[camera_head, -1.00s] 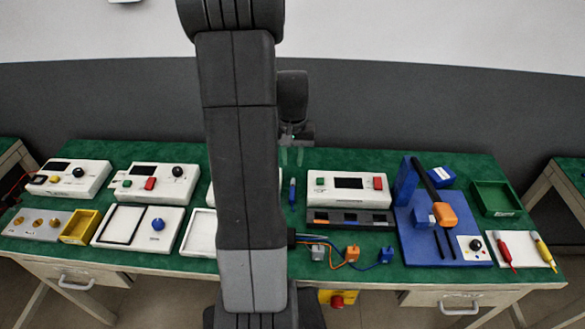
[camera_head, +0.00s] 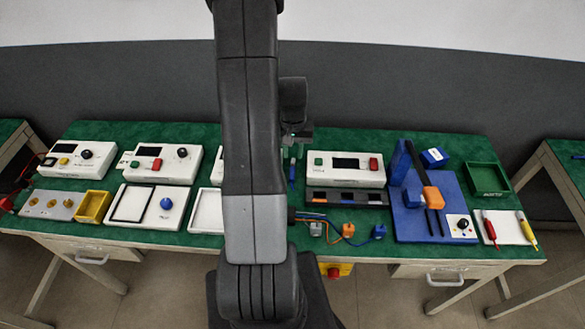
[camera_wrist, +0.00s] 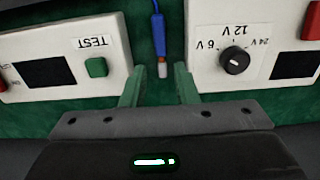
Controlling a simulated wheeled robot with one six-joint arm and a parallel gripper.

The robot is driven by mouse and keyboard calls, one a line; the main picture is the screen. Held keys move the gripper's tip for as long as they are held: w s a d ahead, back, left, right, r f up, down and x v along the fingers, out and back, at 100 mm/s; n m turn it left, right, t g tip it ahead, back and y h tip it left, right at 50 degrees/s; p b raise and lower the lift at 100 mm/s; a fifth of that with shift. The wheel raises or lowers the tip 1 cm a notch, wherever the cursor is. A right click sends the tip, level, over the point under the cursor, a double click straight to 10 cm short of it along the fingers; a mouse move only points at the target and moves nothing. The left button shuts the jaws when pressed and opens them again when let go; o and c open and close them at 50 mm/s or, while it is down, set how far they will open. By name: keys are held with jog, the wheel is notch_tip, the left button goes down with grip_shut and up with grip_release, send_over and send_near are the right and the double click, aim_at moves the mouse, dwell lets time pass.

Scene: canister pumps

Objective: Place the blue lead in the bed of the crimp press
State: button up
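The blue lead, ending in a blue block (camera_head: 379,232), lies at the bench's front edge, right of the orange lead's block (camera_head: 348,231). The crimp press (camera_head: 408,226) stands to its right, with a blue base, a blue upright and a dark lever with an orange part (camera_head: 433,197). The details of its bed are too small to tell. My gripper (camera_head: 293,152) is over the back of the bench, left of and behind the blue lead.
White control boxes flank my gripper, one with a green button (camera_wrist: 96,67), one with a dial (camera_wrist: 234,60). A dark slotted rack (camera_head: 347,198) lies behind the leads. A green tray (camera_head: 488,179) and two probes are at right. My arm hides part of the bench.

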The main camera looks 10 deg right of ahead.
aim_at(293, 168)
jog(key=shift+f+p, duration=0.8)
jog(key=shift+f, duration=2.4)
grip_shut()
